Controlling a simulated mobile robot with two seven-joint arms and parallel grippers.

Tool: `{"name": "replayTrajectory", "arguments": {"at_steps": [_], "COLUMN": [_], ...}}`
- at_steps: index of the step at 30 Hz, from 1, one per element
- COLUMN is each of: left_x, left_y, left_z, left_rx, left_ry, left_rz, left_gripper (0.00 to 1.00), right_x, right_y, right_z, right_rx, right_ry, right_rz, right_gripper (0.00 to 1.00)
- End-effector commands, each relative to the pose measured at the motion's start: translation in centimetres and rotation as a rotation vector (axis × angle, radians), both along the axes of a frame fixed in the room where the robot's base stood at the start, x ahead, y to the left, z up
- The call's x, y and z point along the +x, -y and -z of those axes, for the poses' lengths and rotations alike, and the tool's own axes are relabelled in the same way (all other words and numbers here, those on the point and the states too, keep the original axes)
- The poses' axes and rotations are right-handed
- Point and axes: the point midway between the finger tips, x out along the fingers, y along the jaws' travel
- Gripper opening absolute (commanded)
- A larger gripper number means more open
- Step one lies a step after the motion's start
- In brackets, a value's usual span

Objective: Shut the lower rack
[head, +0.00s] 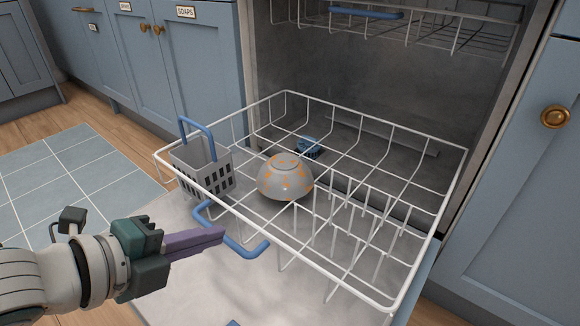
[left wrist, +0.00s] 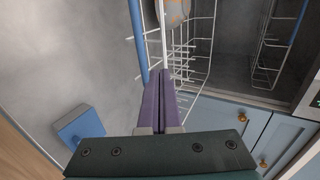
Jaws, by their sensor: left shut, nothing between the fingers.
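The lower rack (head: 352,280) is a white wire rack pulled out over the open dishwasher door. A blue handle (head: 245,250) is on its front edge. A grey bowl with orange marks (head: 285,178) sits upside down in the rack, and a grey cutlery basket (head: 203,168) stands at its left corner. My left gripper (head: 222,233) is shut and empty, its purple fingers at the handle; I cannot tell whether they touch it. In the left wrist view, the fingers (left wrist: 162,95) point at the rack's front with the blue handle (left wrist: 137,42) beside them. My right gripper is not in view.
The upper rack (head: 400,22) shows inside the dishwasher. The open door (head: 190,285) lies flat under the lower rack. A blue scrubber-like item (head: 309,147) is at the back. Blue cupboards (head: 170,50) stand left and right. A tiled mat (head: 60,180) lies on the floor.

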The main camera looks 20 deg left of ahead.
Motion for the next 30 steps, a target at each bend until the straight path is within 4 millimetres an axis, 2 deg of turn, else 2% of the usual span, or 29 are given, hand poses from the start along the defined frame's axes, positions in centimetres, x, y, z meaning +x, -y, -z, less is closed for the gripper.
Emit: {"name": "replayTrajectory", "arguments": {"at_steps": [1,3,9,24,30], "left_x": [0.9,1.9,3.6,4.0,4.5], "left_y": [0.3,0.6,1.3,1.5,2.2], "left_z": [1.0,1.6,2.5,2.4,2.4], "left_rx": [0.000,0.000,0.000,0.000,-0.002], "left_ry": [0.005,0.003,0.001,0.000,0.000], "left_rz": [0.000,0.000,0.000,-0.001,-0.001], "left_gripper": [0.00,0.00,0.00,0.00,0.00], "right_x": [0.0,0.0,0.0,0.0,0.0], "right_y": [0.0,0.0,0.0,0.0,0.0], "right_z": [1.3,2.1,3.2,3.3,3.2], "right_rx": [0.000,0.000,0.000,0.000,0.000], "right_ry": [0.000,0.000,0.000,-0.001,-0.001], "right_rz": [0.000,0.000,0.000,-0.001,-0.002], "right_gripper": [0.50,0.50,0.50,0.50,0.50]}}
